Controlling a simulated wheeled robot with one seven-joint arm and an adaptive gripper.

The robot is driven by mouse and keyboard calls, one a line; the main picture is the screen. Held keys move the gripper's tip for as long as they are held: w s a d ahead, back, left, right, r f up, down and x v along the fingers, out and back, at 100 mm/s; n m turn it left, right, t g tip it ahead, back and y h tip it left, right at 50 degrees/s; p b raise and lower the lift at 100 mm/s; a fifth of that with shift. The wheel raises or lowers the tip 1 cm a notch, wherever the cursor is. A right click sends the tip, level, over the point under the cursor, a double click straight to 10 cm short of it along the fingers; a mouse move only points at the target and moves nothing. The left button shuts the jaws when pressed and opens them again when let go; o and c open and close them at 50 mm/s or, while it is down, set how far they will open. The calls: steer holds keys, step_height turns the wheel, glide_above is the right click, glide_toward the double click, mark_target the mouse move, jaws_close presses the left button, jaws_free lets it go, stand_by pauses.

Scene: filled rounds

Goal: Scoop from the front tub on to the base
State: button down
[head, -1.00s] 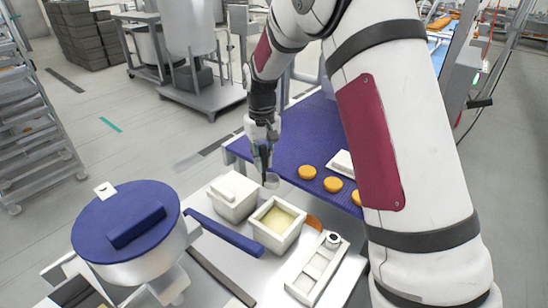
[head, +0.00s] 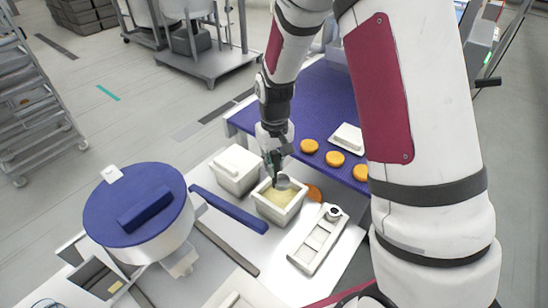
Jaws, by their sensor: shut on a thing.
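The open white front tub (head: 296,210) stands on the metal bench and holds pale yellow filling (head: 275,197). My gripper (head: 272,162) is just above it, pointing down, shut on a small grey scoop (head: 283,182). The scoop's bowl is at the tub's mouth, over its far part; I cannot tell whether it touches the filling. An orange-brown round (head: 314,193), which looks like the base, lies on the bench just right of the tub, partly hidden by it.
A lidded white tub (head: 234,170) stands behind left. A blue bar (head: 232,210) and blue-lidded hopper (head: 140,215) are at left. A white tray (head: 318,245) lies at right. The blue belt (head: 310,105) carries several orange rounds (head: 335,158) and a white block (head: 347,138).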

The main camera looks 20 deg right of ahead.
mark_target(275, 183)
steer(key=shift+f+b, duration=1.15)
steer(key=shift+f, duration=3.3)
steer(key=shift+r+p, duration=1.6)
steer(key=shift+r, duration=3.3)
